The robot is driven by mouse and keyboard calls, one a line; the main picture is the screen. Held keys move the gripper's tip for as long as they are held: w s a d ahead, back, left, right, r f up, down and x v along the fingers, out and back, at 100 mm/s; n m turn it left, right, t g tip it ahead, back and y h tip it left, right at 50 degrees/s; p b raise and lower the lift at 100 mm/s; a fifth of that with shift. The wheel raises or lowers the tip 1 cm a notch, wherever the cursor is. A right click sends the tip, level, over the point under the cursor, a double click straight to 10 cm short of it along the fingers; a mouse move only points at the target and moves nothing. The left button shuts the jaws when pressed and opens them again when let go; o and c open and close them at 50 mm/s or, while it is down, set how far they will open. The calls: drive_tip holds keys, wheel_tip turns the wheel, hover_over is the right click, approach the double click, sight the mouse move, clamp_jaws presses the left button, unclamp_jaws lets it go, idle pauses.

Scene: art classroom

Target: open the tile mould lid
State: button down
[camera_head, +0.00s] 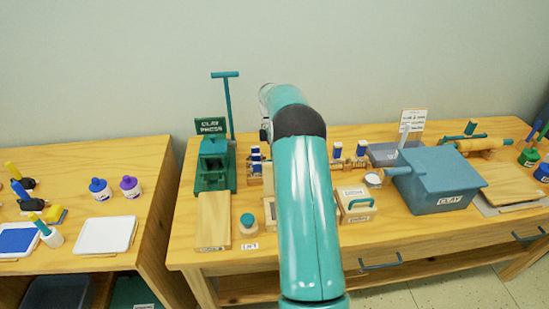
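A small light wooden box (354,193) with a teal handle (361,204) stands on the table just right of my arm. It looks like the tile mould, but its label is too small to read surely. Its top looks closed, and its left edge is close to my arm in the picture. My teal arm reaches forward over the middle of the table. Its far end bends down behind the arm itself, so my gripper and its fingers are hidden.
A green clay press (213,167) with a tall lever stands left of my arm, with a wooden board (213,221) in front. A blue-grey clay bin (440,180) stands to the right. A small round jar (248,222) sits near the front edge. Another table (70,180) holds paints.

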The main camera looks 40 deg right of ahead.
drive_tip(key=shift+w+d+f, duration=0.1)
drive_tip(key=shift+w+f, duration=0.1)
drive_tip(key=shift+f, duration=0.25)
drive_tip(key=c, duration=1.5)
unclamp_jaws()
drive_tip(key=shift+w+f, duration=0.1)
drive_tip(key=shift+r, duration=0.25)
drive_tip(key=shift+d, duration=0.1)
drive_tip(key=v, duration=0.7)
drive_tip(key=shift+r, duration=0.2)
